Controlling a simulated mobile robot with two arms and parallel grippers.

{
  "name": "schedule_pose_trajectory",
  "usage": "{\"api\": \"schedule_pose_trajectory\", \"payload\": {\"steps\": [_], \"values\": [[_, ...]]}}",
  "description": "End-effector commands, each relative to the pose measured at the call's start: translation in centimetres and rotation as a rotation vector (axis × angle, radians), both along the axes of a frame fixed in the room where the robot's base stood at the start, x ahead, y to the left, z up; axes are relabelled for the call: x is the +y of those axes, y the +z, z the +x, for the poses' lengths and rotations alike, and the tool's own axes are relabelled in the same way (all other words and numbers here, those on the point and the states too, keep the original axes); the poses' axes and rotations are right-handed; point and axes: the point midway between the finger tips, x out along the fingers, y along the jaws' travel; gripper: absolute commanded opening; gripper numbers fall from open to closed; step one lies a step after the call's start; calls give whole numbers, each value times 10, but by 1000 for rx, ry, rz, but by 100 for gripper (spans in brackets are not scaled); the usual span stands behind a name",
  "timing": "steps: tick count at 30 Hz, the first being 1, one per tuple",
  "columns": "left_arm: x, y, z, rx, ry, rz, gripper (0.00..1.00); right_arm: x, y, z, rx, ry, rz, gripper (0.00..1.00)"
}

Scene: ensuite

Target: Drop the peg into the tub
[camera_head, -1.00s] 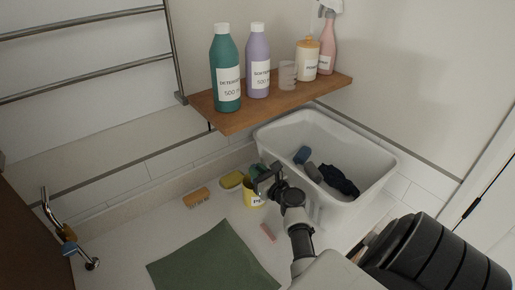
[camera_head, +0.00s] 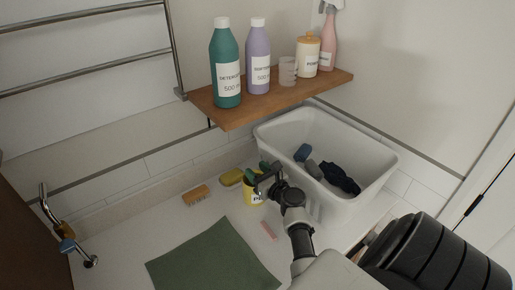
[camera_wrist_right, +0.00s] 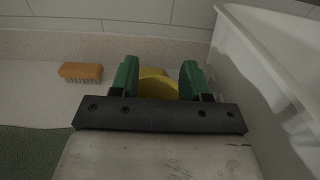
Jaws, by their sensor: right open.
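The tub (camera_head: 372,203) is a white open basin at the right of the counter, with dark cloth items and a blue item inside. My right gripper (camera_head: 257,173) is open, its green fingers over the yellow pot (camera_head: 254,198). In the right wrist view the open fingers (camera_wrist_right: 160,82) stand either side of a yellow round shape, with nothing visibly gripped. A small pink piece (camera_head: 268,231) lies on the counter in front of the pot; I cannot tell if it is the peg. The pot's inside is hidden. My left gripper is not in view.
A brush (camera_head: 195,194) and a yellow-green sponge (camera_head: 231,178) lie left of the pot. A green mat (camera_head: 212,260) covers the front counter. A wooden shelf (camera_head: 230,119) with bottles (camera_head: 225,65) hangs above.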

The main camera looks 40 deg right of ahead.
Motion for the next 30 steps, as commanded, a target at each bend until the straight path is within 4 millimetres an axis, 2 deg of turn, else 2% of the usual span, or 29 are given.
{"api": "schedule_pose_trajectory", "payload": {"steps": [11, 14, 23, 27, 30], "values": [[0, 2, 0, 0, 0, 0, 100, 0, 2, 0, 0, 0, 0, 46], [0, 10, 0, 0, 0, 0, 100, 0, 10, 0, 0, 0, 0, 46], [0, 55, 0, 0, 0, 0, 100, 0, 56, 0, 0, 0, 0, 46], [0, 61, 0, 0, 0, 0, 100, 0, 69, 0, 1, 1, -2, 46], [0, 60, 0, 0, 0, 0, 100, 0, 71, 0, 0, 1, 0, 46]]}}
